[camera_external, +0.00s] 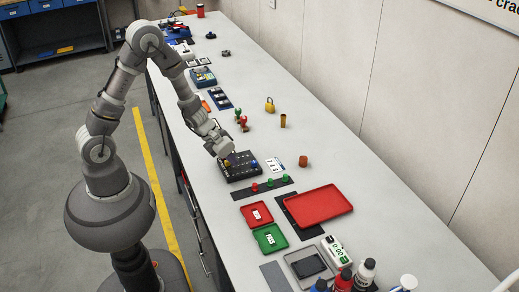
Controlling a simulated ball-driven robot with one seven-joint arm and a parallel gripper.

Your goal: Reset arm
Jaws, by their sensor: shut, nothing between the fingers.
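My gripper (228,160) is at the end of my arm, just above the left rear part of a black box (240,172) with small coloured knobs on its top. The gripper points down and its fingers are small in the picture. It is shut with nothing held. I cannot tell whether the fingertips touch the box. My arm reaches over the left edge of the long light grey bench (352,178) from the floor beside it.
Red (256,214) and green (269,238) trays, a large red tray (319,206) and several bottles stand toward the front. A yellow padlock (270,104), a brass cup (283,121) and a brown cylinder (303,161) stand farther back. The bench's right side is mostly clear up to the wall.

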